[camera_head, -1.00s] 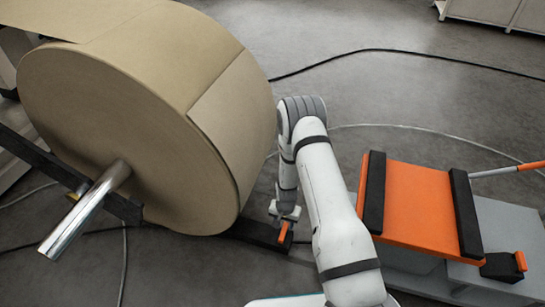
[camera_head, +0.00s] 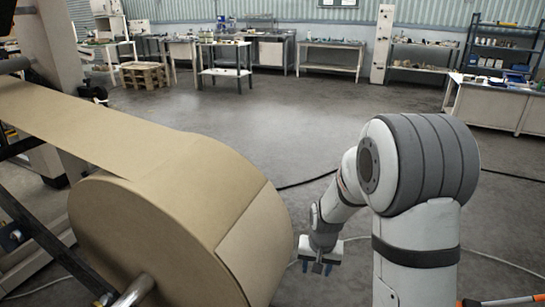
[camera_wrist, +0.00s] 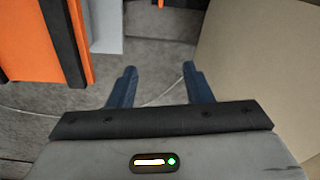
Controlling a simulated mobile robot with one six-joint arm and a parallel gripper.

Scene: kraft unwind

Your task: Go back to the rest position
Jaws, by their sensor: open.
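My gripper (camera_head: 317,267) hangs pointing down just right of the large kraft paper roll (camera_head: 165,205) in the head view. The roll also shows at the right of the wrist view (camera_wrist: 260,60), apart from the fingers. My white arm stands raised and bent at the right of the head view.
In the wrist view an orange piece with black rails (camera_wrist: 28,42) lies at upper left. A metal shaft (camera_head: 135,291) sticks out of the roll. Cables (camera_head: 500,264) cross the floor. Workbenches (camera_head: 330,58) stand far back; the floor between is clear.

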